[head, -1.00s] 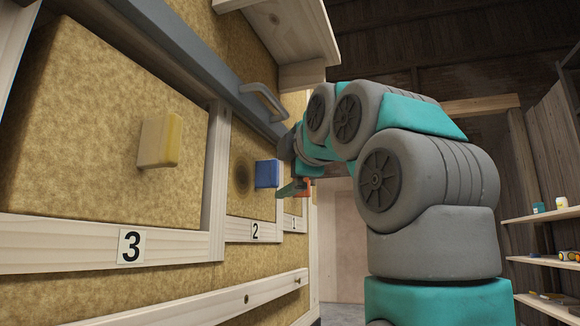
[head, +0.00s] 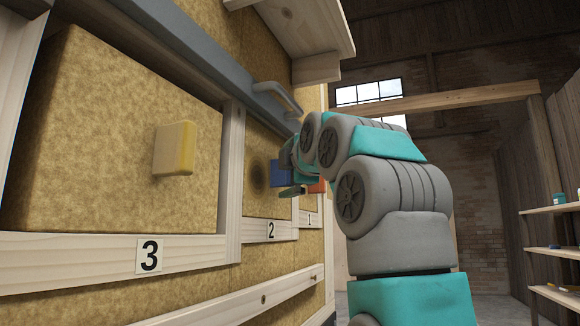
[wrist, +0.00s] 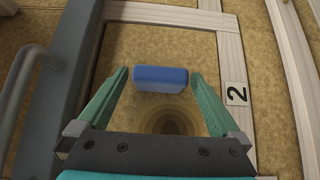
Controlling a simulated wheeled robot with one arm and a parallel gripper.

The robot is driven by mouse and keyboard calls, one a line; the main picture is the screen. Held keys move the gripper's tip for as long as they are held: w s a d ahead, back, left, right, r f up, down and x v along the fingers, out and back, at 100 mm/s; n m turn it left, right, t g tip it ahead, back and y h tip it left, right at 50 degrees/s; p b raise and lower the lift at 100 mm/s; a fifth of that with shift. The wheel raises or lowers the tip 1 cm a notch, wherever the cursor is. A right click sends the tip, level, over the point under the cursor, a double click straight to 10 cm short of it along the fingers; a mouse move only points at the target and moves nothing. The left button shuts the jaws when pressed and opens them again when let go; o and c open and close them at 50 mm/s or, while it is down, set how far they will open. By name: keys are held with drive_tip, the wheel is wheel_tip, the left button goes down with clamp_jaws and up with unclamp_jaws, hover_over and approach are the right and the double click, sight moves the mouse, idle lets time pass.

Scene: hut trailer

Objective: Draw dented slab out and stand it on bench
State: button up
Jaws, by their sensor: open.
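The dented slab (head: 262,198) sits in the bay labelled 2 of the wall, with a round dark dent beside its blue handle (head: 277,175). In the wrist view the slab (wrist: 120,50) shows the blue handle (wrist: 160,76) and the dent (wrist: 170,121). My gripper (head: 292,186) is at the handle. In the wrist view my open gripper (wrist: 160,78) has one green finger on each side of the handle, with gaps visible. How deep the fingertips reach along the handle I cannot tell. No bench is clearly in view.
A slab with a yellow handle (head: 174,148) fills bay 3 on the left; an orange handle (head: 316,185) shows by bay 1. A grey bar (head: 200,66) with a pull handle runs above the slabs. A wooden rail (head: 250,300) runs below. Shelves (head: 555,250) stand at right.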

drive_tip(key=c, duration=1.4)
